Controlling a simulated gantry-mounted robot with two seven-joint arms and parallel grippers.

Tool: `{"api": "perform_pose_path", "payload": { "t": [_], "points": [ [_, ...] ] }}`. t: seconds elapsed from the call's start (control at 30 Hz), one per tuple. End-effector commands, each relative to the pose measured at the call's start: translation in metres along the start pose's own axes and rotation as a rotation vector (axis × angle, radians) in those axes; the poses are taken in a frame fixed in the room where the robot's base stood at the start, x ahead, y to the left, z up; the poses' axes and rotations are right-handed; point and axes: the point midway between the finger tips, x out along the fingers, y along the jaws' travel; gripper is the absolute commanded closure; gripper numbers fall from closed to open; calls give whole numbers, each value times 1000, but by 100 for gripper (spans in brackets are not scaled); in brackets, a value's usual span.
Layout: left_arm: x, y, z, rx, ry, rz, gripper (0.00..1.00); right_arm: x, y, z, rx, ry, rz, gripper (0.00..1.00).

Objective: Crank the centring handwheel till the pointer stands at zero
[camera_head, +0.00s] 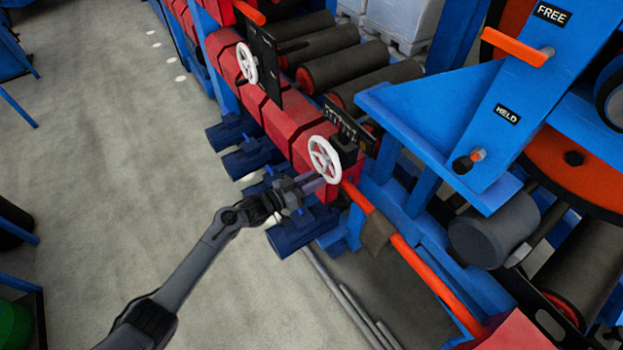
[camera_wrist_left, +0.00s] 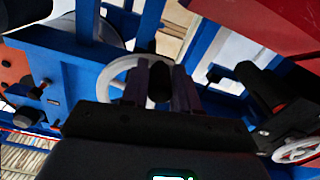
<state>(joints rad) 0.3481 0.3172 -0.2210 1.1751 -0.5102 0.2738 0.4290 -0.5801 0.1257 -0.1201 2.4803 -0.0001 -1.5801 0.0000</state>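A white spoked handwheel (camera_head: 324,159) stands on a black block at the red rail. A dark plate with pale scale marks (camera_head: 342,123) is behind it; I cannot make out the pointer or its reading. My left gripper (camera_head: 318,181) is at the wheel's lower left edge. In the left wrist view the white wheel rim (camera_wrist_left: 117,75) shows behind the fingers. A dark round crank knob (camera_wrist_left: 159,82) fills the gap between the two fingers (camera_wrist_left: 160,90), which appear shut on it. My right gripper is not in view.
A second white handwheel (camera_head: 247,63) with a black plate is farther up the red rail. A blue bracket (camera_head: 430,125) and an orange bar (camera_head: 415,262) lie to the right of the wheel. Blue cylinders (camera_head: 300,232) sit below. The grey floor (camera_head: 110,150) on the left is mostly clear.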

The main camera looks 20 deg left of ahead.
Motion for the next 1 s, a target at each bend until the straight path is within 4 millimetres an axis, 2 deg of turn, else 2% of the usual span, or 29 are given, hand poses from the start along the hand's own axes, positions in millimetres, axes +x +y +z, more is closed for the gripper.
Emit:
{"api": "perform_pose_path", "payload": {
  "t": [0.03,0.1,0.13,0.4,0.53,0.67,1.0],
  "points": [
    [0,0,0,1,0,0,62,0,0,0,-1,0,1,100],
    [0,0,0,1,0,0,51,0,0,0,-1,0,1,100],
    [0,0,0,1,0,0,50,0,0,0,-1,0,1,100],
    [-1,0,0,1,-1,0,50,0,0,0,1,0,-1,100],
    [-8,0,1,1,-1,0,50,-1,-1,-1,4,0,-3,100],
    [-24,0,1,1,-3,-1,50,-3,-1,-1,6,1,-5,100],
    [-81,0,0,1,-2,0,50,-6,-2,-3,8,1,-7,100]
  ]
}}
